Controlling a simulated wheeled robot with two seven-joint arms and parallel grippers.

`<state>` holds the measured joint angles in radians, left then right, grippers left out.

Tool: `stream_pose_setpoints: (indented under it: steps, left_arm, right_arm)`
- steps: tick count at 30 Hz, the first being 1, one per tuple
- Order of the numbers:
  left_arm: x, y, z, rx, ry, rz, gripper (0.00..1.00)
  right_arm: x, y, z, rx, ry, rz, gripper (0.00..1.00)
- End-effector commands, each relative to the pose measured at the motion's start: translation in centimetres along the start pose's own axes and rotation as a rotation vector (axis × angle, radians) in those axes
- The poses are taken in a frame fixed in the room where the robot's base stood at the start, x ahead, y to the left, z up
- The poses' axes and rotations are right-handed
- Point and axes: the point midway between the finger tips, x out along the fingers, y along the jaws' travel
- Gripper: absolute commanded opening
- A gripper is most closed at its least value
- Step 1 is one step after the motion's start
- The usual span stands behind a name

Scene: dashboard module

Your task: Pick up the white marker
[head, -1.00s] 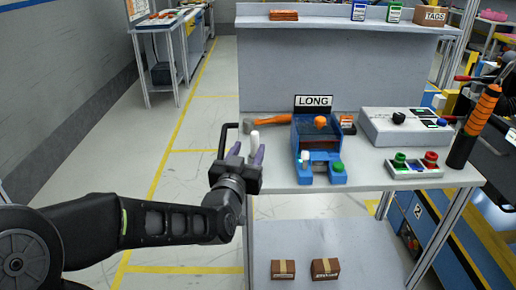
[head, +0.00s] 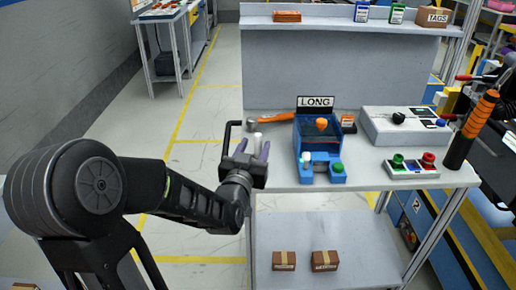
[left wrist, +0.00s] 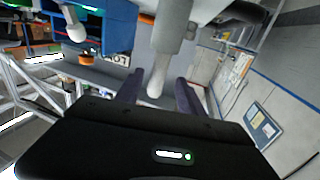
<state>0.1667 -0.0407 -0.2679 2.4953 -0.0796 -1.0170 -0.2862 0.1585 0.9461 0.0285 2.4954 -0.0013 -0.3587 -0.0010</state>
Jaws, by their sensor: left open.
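The white marker (head: 258,139) stands upright at the left edge of the grey table, left of the blue LONG device. In the left wrist view the pale marker (left wrist: 159,68) shows between the two spread fingers of the gripper (left wrist: 158,92), with a gap on both sides. The marker's bottom end is hidden by the gripper in the head view. My right gripper is in no view.
The blue LONG device (head: 320,148) stands just right of the gripper. An orange-handled hammer (head: 272,118) lies behind the marker. A button box (head: 411,169), a grey control box (head: 405,126) and an orange-black tool (head: 472,128) are further right. Open floor lies left of the table.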

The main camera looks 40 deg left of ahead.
Motion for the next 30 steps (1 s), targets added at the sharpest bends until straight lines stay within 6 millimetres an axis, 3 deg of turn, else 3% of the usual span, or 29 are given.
stream_pose_setpoints:
  steps: [7, 17, 30]
  left_arm:
    - [0.9, 0.2, 0.0, 0.000, -0.002, 0.001, 0.46]
    - [5.0, 0.4, 0.0, 0.000, 0.000, 0.001, 0.46]
    - [5.2, 0.4, 0.1, 0.000, 0.000, 0.001, 0.46]
  right_arm:
    - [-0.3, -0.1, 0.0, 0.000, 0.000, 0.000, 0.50]
    - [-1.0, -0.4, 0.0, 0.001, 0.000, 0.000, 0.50]
    - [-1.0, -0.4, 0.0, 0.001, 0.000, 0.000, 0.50]
